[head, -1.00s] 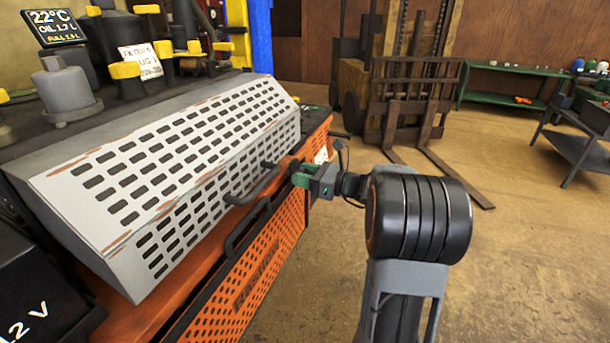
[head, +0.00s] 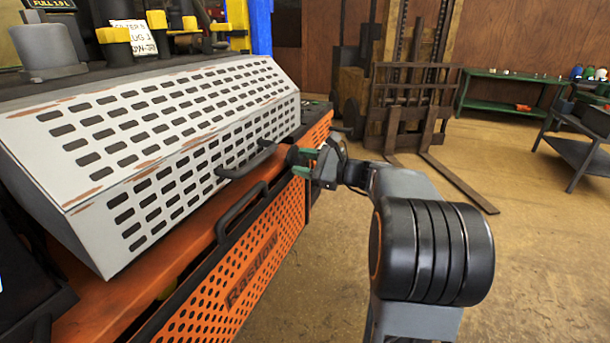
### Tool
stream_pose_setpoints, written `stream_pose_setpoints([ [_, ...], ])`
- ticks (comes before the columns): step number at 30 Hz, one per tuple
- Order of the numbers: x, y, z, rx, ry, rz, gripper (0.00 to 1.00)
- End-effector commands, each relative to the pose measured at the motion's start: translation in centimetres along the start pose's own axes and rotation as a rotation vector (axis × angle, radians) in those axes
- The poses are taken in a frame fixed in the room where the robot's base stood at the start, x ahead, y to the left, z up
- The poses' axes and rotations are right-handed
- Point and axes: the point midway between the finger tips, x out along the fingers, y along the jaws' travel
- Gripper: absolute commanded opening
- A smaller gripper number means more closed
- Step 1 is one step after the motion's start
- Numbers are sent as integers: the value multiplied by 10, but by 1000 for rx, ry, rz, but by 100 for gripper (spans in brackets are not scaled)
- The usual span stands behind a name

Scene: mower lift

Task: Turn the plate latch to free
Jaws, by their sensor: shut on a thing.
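The perforated plate (head: 170,130) is pale grey with worn, rusty edges and lies sloped on the orange machine. The plate latch (head: 292,156) is a small dark piece by the plate's right end, mostly hidden by my gripper. My gripper (head: 303,162) has green fingers, one above the other, closed on the latch from the right. The latch's exact angle is too small and too covered to tell.
Two dark handles, one on the plate (head: 246,163) and one on the orange front panel (head: 241,212), stand out nearby. A forklift (head: 405,100) with low forks stands behind. Floor at the right is open, with a green bench (head: 510,92) beyond.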

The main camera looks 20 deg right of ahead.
Motion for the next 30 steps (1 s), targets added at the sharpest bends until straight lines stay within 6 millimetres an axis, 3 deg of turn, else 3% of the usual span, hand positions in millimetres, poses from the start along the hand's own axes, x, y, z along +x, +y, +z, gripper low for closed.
stream_pose_setpoints([
  [18, 0, 6, -5, -586, -1, -1, 19],
  [30, 0, 5, -4, -869, -1, 0, 19],
])
